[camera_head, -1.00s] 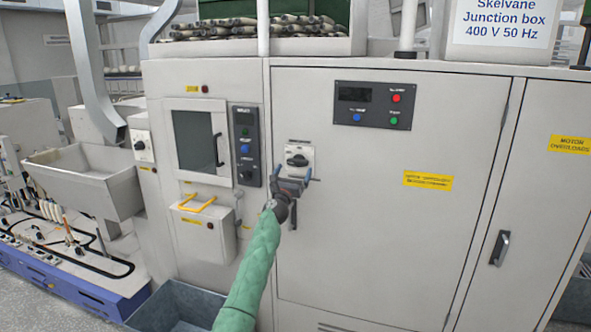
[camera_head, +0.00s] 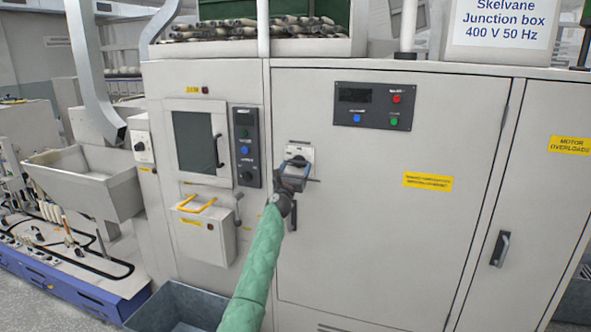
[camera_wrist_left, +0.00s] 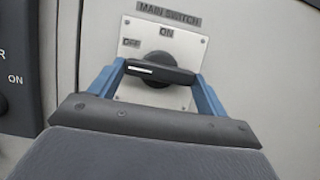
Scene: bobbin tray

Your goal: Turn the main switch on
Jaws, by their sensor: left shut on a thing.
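The main switch (camera_head: 306,152) is a pale plate with a black rotary handle on the grey cabinet door. In the left wrist view the plate reads MAIN SWITCH, with ON at the top and OFF at the left. Its black handle (camera_wrist_left: 160,72) lies nearly level, its white mark at the left end, on the OFF side. My left gripper (camera_head: 295,172) is at the switch, its blue fingers at the two ends of the handle, shut on it. The fingers cover part of the plate's lower area. My right gripper is not in view.
A dark panel with buttons (camera_head: 373,106) is up and right of the switch. A yellow label (camera_head: 428,181) sits on the door. A narrow control strip (camera_head: 246,146) and a small box with a yellow handle (camera_head: 207,238) are to the left.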

